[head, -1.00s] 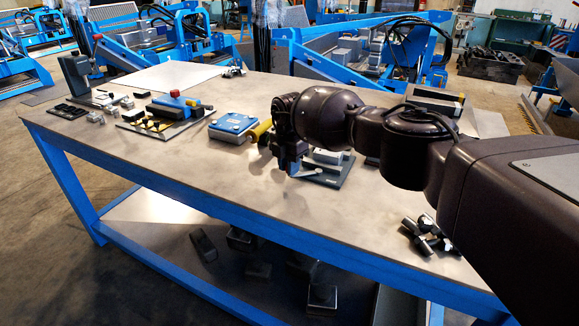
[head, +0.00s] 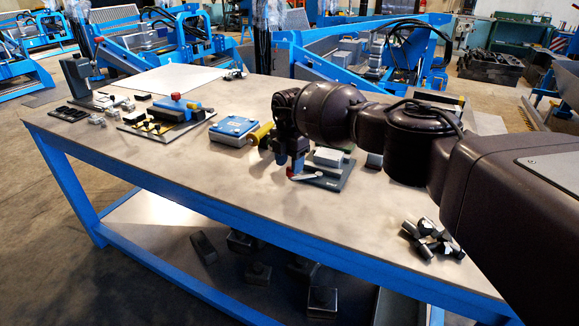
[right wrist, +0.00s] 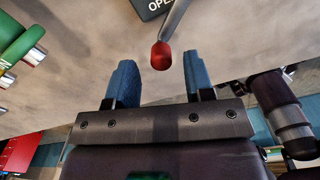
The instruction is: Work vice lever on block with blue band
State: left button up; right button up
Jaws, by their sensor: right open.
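The vice sits on a dark base plate (head: 328,184) near the middle of the table, with a pale grey block-like part (head: 328,157) on it. Its silver lever (head: 304,177) points left and ends in a red tip (right wrist: 161,55). I cannot make out a blue band, as my right arm hides part of the vice. My right gripper (right wrist: 155,68) is open, with blue fingers pointing at the lever. The red tip lies between the fingertips' lines, near the left-hand finger, with no clear contact. My left gripper is not in view.
A blue box (head: 232,128) with a yellow roller (head: 260,133) stands left of the vice. A fixture with a red knob (head: 176,97) is farther left. Several dark-and-silver parts (head: 430,238) lie near the front edge. The table's front left is bare.

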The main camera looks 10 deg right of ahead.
notch_tip(320, 180, up, 8)
jog(key=shift+f+p, duration=0.2)
jog(key=shift+p, duration=0.15)
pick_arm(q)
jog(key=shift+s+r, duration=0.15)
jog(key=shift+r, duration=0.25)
pick_arm(e)
jog(key=shift+r, duration=0.7)
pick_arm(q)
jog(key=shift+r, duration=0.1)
pick_arm(e)
jog(key=shift+f, duration=0.1)
